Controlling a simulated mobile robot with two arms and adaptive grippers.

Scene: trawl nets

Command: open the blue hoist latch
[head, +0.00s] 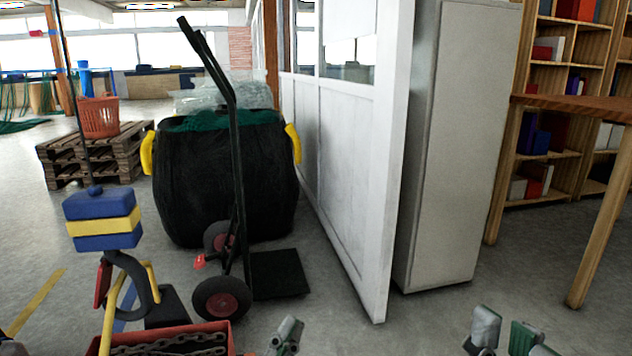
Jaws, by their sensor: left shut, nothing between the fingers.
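A blue and yellow hoist block (103,220) hangs from a thin line at the left. Below it is a dark curved hook (140,278), with a red flat piece (102,284) on its left side that may be the latch. A yellow bar (109,318) runs down beside the hook. My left gripper (288,333) is shut and empty at the bottom middle, right of the hook and apart from it. My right gripper (505,335) is at the bottom right with its fingers apart and nothing seen between them; its lower part is cut off.
A red crate (215,333) with chain stands below the hook. A dark hand truck (232,150) stands before a big black bag (190,180). A white partition (350,170) and a grey cabinet (460,150) stand at the right. Bare floor lies between the grippers.

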